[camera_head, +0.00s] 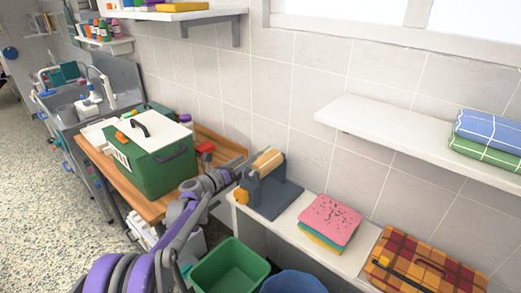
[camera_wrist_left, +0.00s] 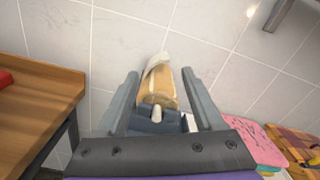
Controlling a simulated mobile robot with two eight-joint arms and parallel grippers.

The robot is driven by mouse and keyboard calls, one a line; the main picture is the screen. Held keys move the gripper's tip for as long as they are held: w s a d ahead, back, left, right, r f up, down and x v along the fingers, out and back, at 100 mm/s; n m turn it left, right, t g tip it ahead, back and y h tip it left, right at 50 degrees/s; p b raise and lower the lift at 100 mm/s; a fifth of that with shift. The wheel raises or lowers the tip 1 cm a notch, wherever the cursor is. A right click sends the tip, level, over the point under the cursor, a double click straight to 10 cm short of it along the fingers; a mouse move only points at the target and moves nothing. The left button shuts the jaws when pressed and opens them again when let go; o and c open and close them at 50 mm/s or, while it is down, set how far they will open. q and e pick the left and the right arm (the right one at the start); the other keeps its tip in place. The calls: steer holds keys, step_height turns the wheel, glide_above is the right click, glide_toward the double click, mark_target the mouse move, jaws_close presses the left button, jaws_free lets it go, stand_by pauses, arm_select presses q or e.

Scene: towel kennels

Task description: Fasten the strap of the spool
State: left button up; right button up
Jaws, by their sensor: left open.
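The spool (camera_head: 267,161) is a tan roll on a dark grey stand (camera_head: 272,198) with an orange knob (camera_head: 241,196), on the white counter. In the left wrist view the spool (camera_wrist_left: 161,88) shows between and beyond my fingers, with a pale flap (camera_wrist_left: 157,62) at its top that may be the strap. A small whitish peg (camera_wrist_left: 157,113) shows at its near end. My left gripper (camera_head: 240,164) is open and empty, just left of the spool. I cannot tell whether the fingers touch it. My right gripper is not in view.
A green box (camera_head: 165,172) with a white lid stands on the wooden table at left. Folded pink cloth (camera_head: 331,217) and a plaid orange cloth (camera_head: 425,265) lie right of the stand. A green bin (camera_head: 230,268) stands below. A white shelf (camera_head: 420,137) juts out above right.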

mark_target(259, 151)
arm_select(q)
steer(key=p+x, duration=0.1)
steer(key=x, duration=0.8)
steer(key=shift+p, duration=0.4)
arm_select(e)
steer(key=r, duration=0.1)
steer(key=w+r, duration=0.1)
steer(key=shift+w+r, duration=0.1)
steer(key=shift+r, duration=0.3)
